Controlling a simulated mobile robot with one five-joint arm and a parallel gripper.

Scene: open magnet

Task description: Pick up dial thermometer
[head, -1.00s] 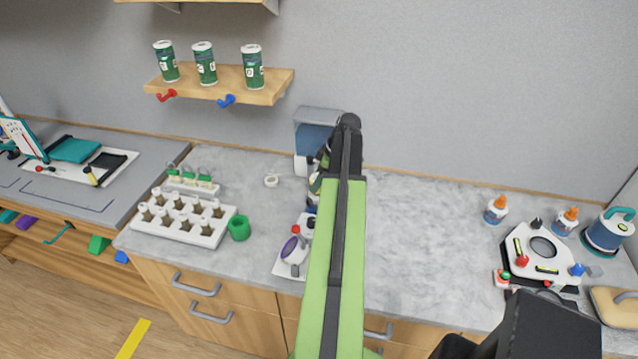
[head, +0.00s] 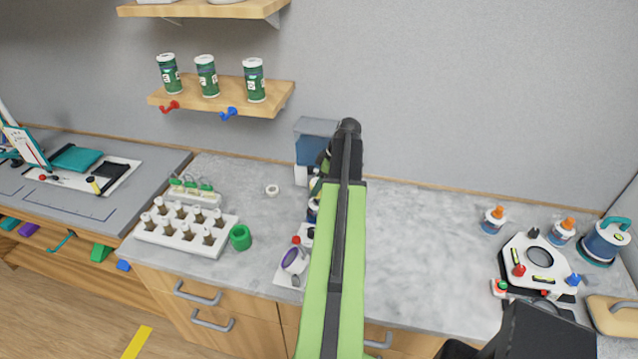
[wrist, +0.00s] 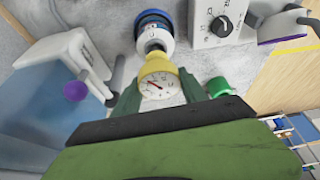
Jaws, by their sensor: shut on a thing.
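The dial thermometer (wrist: 158,86) shows in the wrist view as a round white face with dark marks and a needle, just beyond my gripper. My gripper (wrist: 161,80) has its green fingers on either side of the dial, shut on it. A yellow piece (wrist: 158,66) sits right against the dial's far side; I cannot tell whether it belongs to the thermometer. In the head view my green and black arm hides the fingertips and the thermometer.
A blue and white cylinder (wrist: 154,28) stands just past the dial. A white device with a knob (wrist: 218,24) is at the upper right of the wrist view. A white rack (head: 185,238) and a green ring (head: 240,238) lie to the left.

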